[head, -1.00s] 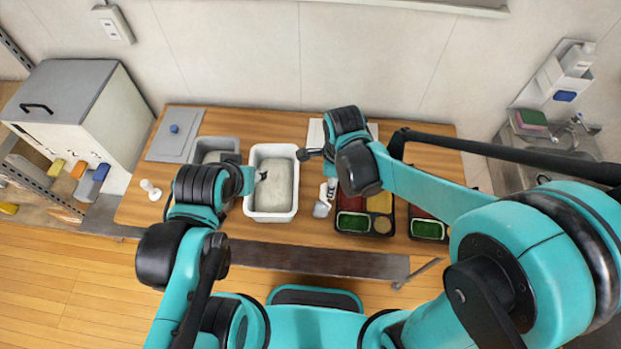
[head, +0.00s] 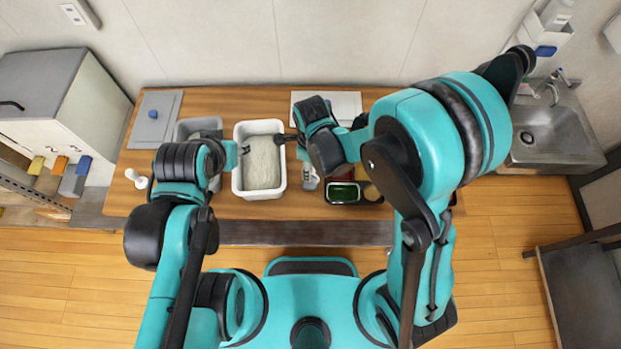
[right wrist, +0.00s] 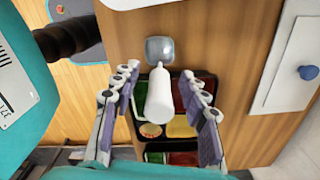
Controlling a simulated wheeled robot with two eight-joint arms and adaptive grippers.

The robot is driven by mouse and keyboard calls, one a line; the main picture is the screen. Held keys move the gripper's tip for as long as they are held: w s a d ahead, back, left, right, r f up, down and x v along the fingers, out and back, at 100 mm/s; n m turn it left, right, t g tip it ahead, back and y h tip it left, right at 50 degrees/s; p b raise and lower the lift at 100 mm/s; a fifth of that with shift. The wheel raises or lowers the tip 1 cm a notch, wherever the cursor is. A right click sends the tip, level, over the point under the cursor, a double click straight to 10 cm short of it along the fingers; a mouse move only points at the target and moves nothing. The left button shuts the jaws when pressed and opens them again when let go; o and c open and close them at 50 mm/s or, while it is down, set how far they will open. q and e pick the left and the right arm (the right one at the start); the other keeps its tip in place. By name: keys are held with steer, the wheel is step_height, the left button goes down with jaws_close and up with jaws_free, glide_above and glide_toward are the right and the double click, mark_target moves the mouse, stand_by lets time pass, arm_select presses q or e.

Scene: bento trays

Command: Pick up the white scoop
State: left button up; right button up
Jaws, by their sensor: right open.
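The white scoop has a thick white handle (right wrist: 158,98) and a grey metal head (right wrist: 160,49). In the right wrist view the handle appears between the fingers of my right gripper (right wrist: 160,75), which is open; I cannot tell whether they touch it. In the head view the scoop (head: 309,179) lies on the table between the white tub and the bento trays, partly hidden by my right arm. My right gripper (head: 283,139) there is near the tub's right rim. My left gripper (head: 243,151) is at the tub's left rim, its fingers too small to read.
The white tub (head: 238,183) holds a pale filling. Bento trays (head: 343,204) with coloured compartments stand right of the scoop, largely under my right arm. A grey bin (head: 184,128) is left of the tub. A white board (head: 345,102) lies at the back.

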jaws_close()
steer(key=shift+r, duration=0.1)
